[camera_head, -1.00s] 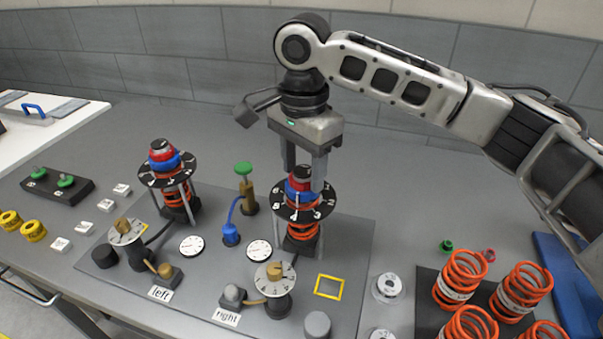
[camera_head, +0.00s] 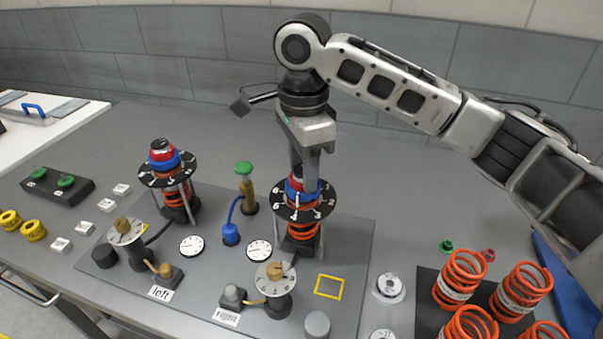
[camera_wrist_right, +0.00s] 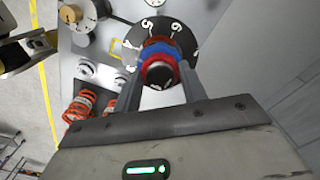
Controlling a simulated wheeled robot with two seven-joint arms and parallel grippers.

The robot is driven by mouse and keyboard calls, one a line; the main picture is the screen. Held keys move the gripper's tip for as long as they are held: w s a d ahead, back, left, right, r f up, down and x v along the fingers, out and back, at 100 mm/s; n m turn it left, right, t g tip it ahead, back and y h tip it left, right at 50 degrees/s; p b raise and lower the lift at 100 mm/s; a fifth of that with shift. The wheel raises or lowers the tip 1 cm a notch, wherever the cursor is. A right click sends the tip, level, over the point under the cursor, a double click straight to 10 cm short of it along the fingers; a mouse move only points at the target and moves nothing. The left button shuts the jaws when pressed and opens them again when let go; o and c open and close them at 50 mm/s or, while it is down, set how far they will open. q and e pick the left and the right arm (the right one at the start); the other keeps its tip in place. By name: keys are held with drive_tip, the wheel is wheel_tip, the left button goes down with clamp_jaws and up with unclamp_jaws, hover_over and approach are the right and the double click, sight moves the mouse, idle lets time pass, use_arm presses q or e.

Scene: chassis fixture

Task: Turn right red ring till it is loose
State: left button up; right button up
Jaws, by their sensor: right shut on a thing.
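The right red ring (camera_head: 294,183) sits on top of the right spring strut, above a blue ring (camera_head: 291,194) and a black numbered disc (camera_head: 280,211). My right gripper (camera_head: 306,185) points down from above and is shut on the red ring. In the right wrist view the red ring (camera_wrist_right: 146,66) lies between the two fingers (camera_wrist_right: 160,92), around a dark central top. The orange spring (camera_head: 301,236) stands upright under the disc. The fingers hide part of the ring in the head view.
The left strut with its own red ring (camera_head: 161,155) stands to the left. A green-topped valve (camera_head: 244,169) stands between the struts. Loose orange springs (camera_head: 459,278) stand on a dark mat at the right. A yellow square outline (camera_head: 329,286) on the plate is empty.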

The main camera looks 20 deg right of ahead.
drive_tip(key=n, duration=0.3)
drive_tip(key=shift+n, duration=0.3)
drive_tip(key=n, duration=0.8)
drive_tip(key=shift+n, duration=0.4)
drive_tip(key=n, duration=0.4)
drive_tip(key=o, duration=0.7)
drive_tip(key=shift+o, duration=0.2)
drive_tip(key=shift+r, duration=3.55)
